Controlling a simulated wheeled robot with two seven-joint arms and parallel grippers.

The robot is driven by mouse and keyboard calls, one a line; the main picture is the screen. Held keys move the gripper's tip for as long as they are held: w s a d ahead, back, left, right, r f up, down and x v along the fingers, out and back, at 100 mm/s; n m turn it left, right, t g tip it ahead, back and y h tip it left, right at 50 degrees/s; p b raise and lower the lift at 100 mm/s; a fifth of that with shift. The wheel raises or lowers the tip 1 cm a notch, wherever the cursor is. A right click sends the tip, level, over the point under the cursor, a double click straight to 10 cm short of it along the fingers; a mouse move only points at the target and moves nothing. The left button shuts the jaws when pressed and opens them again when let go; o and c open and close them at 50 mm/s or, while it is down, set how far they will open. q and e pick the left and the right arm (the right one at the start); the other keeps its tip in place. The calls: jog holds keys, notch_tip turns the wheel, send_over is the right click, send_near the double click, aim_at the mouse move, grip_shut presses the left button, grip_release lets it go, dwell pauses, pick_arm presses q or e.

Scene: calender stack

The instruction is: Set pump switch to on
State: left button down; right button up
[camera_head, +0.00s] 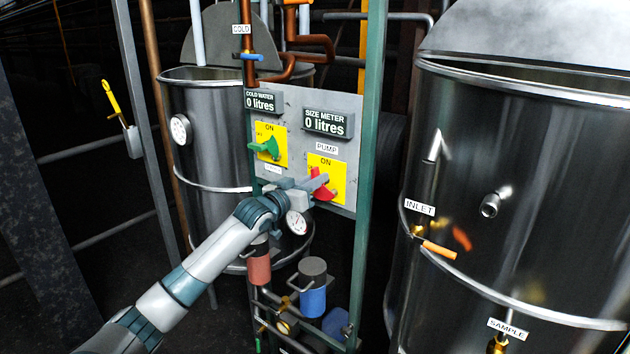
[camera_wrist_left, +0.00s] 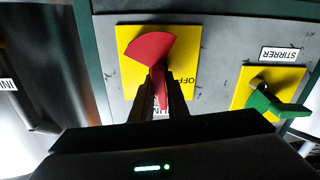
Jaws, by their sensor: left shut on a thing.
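The pump switch is a red handle (camera_head: 322,193) on a yellow plate (camera_head: 338,178) under the PUMP label, with ON at the plate's top. My left gripper (camera_head: 314,184) is at this switch and shut on its handle. The upside-down left wrist view shows the red switch (camera_wrist_left: 151,48), its narrow end running down between my two dark fingers (camera_wrist_left: 154,108). OFF shows at the plate's right there; ON is hidden. I cannot tell the exact setting of the handle. My right gripper is not in view.
A green switch (camera_head: 268,148) sits on another yellow plate left of the pump switch; its STIRRER label (camera_wrist_left: 283,54) shows in the wrist view. The size meter (camera_head: 328,122) reads 0 litres. A green post (camera_head: 368,150) borders the panel. A steel tank (camera_head: 540,200) stands at right.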

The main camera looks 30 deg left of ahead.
pick_arm(q)
jog(key=shift+d+f+m, duration=0.1)
jog(key=shift+d+m, duration=0.05)
jog(key=shift+m, duration=0.65)
jog(key=c, duration=1.7)
grip_release()
jog(key=shift+c, duration=0.2)
jog(key=shift+s, duration=0.15)
